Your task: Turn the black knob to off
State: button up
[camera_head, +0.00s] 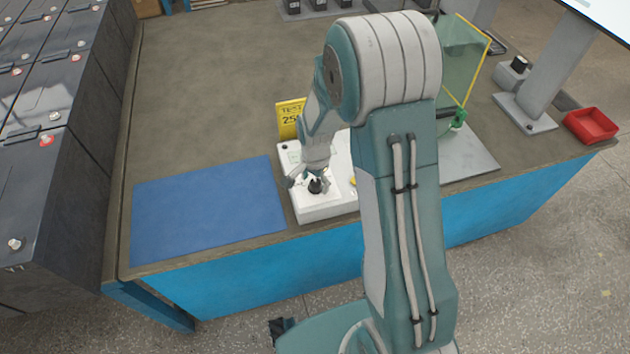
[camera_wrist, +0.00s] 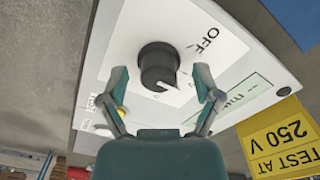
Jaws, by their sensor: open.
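The black knob (camera_wrist: 158,66) stands on the face of a white tester box (camera_wrist: 235,70). A white mark on the knob points toward the lower right in the wrist view, while the printed OFF label (camera_wrist: 207,40) lies to its upper right. My gripper (camera_wrist: 162,88) is open, with one finger on each side of the knob and visible gaps between. In the head view the knob (camera_head: 316,186) shows at my gripper's tip, on the white box (camera_head: 325,211). My arm hides the right part of the box.
A yellow "TEST AT 250 V" sign (camera_head: 291,118) stands behind the box. A blue mat (camera_head: 208,210) lies flat to the left. A green transparent screen (camera_head: 462,60) and a red tray (camera_head: 591,125) are to the right. The bench behind the mat is clear.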

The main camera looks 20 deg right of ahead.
jog(key=shift+f, duration=0.1)
grip_shut()
dwell(0.4)
jog(key=n, duration=0.5)
jog(key=shift+n, duration=0.4)
jog(key=n, duration=0.6)
dwell(0.4)
